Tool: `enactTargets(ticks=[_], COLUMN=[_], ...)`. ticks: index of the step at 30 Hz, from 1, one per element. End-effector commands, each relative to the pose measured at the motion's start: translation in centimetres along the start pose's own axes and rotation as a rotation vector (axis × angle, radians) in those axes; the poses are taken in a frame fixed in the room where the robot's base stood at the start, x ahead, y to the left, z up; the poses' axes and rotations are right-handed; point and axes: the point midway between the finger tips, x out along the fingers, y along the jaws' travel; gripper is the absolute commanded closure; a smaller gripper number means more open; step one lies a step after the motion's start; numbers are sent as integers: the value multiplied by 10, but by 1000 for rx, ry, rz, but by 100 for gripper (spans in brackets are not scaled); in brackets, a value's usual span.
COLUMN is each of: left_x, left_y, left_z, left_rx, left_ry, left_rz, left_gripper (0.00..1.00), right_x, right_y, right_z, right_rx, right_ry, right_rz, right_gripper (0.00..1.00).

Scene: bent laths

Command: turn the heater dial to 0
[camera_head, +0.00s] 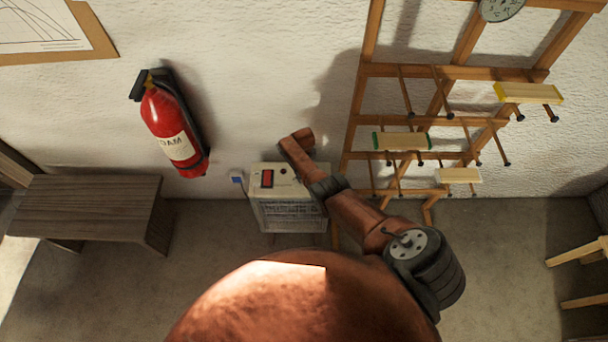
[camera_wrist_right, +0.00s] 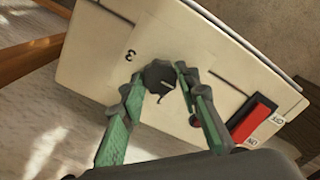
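The heater (camera_head: 290,212) is a pale box on the floor against the wall. Its top panel (camera_wrist_right: 100,45) fills much of the right wrist view. The heater dial (camera_wrist_right: 158,76) is a small dark knob with a "3" printed beside it at upper left. My right gripper (camera_wrist_right: 161,80) has its two green fingers apart, one on each side of the dial. I cannot tell whether the tips touch it. Its pointer setting is unclear. In the head view my right arm hides the dial and the gripper. My left gripper is not in view.
A red switch (camera_wrist_right: 255,118) marked ON and OFF is on the same panel; it also shows in the head view (camera_head: 267,178). A fire extinguisher (camera_head: 174,125) hangs on the wall. A wooden bench (camera_head: 88,205) stands left, a wooden rack (camera_head: 410,70) right.

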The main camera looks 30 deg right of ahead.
Motion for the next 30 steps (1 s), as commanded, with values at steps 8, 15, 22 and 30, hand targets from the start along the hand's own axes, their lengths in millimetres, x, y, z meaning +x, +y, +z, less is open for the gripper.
enactTargets(ticks=[8,15,22,30], left_x=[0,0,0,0], left_y=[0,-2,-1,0], left_z=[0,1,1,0], left_rx=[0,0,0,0], left_ry=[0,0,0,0], left_rz=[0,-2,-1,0], left_gripper=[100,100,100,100], right_x=[0,0,-8,-41], right_y=[0,0,-1,0], right_z=[1,0,-2,-1], right_rx=[0,0,-2,0], right_ry=[-2,-1,3,4], right_rz=[0,0,-1,1], right_gripper=[53,53,53,53])
